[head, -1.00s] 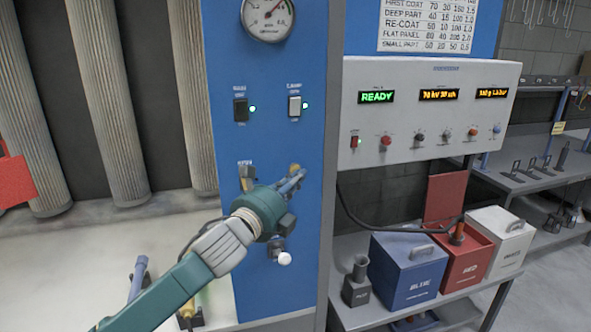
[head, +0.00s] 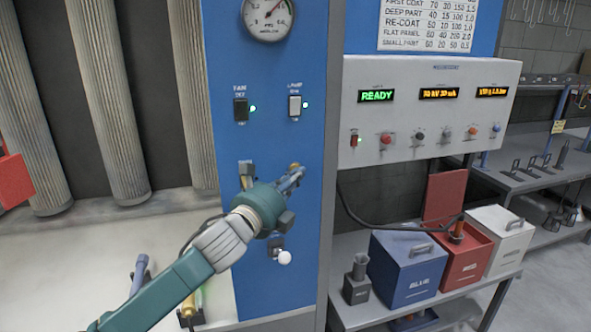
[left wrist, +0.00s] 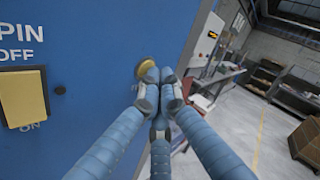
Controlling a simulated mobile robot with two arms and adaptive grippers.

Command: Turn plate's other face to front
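A red flat piece (head: 14,180), partly cut off at the left edge of the head view, may be the plate; I cannot tell which face shows. My left gripper (head: 298,176) is at the blue panel (head: 268,60), with its fingertips at a round brass button (head: 294,166). In the left wrist view the fingers (left wrist: 160,82) are drawn together with nothing between them, right at the brass button (left wrist: 145,68). I cannot tell whether they touch it. A yellow switch (left wrist: 23,97) marked SPIN, OFF and ON is left of the fingers. My right gripper is out of view.
Fan and lamp switches (head: 241,109) sit above on the panel, and a white-tipped knob (head: 284,258) below. A grey control box (head: 430,115) reading READY juts out at right. Blue (head: 408,268), red and white bins stand on a shelf below it.

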